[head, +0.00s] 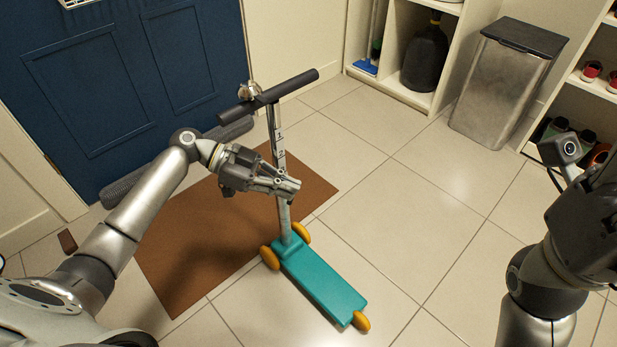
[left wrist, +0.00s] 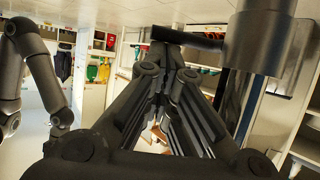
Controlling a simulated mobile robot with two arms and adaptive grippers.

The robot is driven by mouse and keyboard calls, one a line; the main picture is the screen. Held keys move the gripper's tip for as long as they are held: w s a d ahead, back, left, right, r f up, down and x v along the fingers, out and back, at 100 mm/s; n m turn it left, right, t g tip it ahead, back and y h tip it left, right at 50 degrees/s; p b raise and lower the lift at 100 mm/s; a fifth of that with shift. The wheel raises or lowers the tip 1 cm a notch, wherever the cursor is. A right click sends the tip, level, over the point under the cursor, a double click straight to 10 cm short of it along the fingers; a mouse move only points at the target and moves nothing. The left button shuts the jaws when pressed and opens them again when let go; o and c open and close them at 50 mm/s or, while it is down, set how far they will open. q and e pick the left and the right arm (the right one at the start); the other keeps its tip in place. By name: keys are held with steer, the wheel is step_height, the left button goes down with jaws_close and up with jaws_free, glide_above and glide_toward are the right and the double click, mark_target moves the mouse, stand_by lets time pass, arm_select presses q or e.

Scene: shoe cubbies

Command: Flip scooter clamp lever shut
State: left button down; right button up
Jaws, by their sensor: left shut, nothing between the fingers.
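A scooter with a teal deck (head: 318,278), yellow wheels, a silver stem (head: 284,215) and a black handlebar (head: 268,97) stands upright, partly on a brown doormat. My left gripper (head: 292,188) is shut and empty, its fingers at the stem below the handlebar in the head view. I cannot tell whether they touch the stem. In the left wrist view the shut fingers (left wrist: 165,75) point forward, with the large grey stem close on the right. The clamp lever cannot be made out; the gripper may hide it. My right gripper is not clearly visible; its arm is at the right edge.
The doormat (head: 190,250) lies before a blue door (head: 120,80). A steel bin (head: 500,90) and white cubbies with a black jug (head: 425,58) stand at the back right. Shoes (head: 592,71) sit on right-hand shelves. The tiled floor right of the scooter is clear.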

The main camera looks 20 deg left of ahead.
arm_select(q)
steer(key=shift+a, duration=0.25)
stand_by(0.4)
steer(key=shift+w, duration=0.1)
steer(key=shift+w+d+b, duration=0.15)
steer(key=shift+w+b, duration=0.2)
steer(key=shift+w, duration=0.3)
steer(key=v, duration=1.2)
stand_by(0.4)
